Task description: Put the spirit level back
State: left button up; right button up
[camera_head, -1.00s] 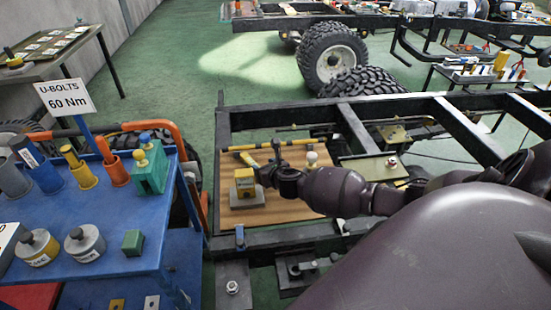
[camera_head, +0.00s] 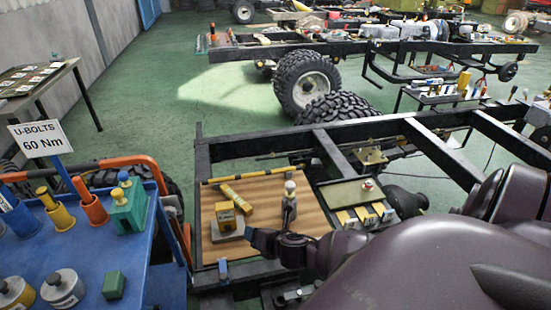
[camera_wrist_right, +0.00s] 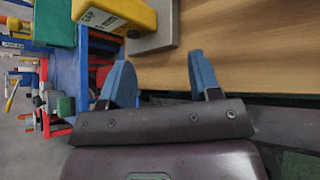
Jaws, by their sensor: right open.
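A wooden board (camera_head: 285,244) lies in the chassis frame. A long thin yellow bar with black parts (camera_head: 262,174) lies along its far edge. A shorter yellow bar (camera_head: 236,198) lies slantwise behind a yellow block on a grey base (camera_head: 226,217). I cannot tell for sure which yellow bar is the spirit level. My right gripper (camera_head: 262,240) is at the near part of the board, on the near side of the yellow block. In the right wrist view its blue fingers (camera_wrist_right: 160,63) are apart with nothing between them. My left gripper is out of view.
A post with a white knob (camera_head: 290,190) stands on the board. A tray with yellow-and-white pieces (camera_head: 345,195) is to its right. A blue cart (camera_head: 85,265) with coloured holders stands left. Black frame rails (camera_head: 203,165) surround the board.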

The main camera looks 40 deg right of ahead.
jog(key=s+a+f+m, duration=0.1)
jog(key=s+a+m, duration=0.3)
jog(key=s+m, duration=0.4)
jog(key=s+a+m, duration=0.4)
jog(key=s+m, duration=0.4)
jog(key=m, duration=1.1)
jog(key=shift+f+g+y, duration=0.35)
jog(key=shift+g+y, duration=0.05)
jog(key=shift+a, duration=0.15)
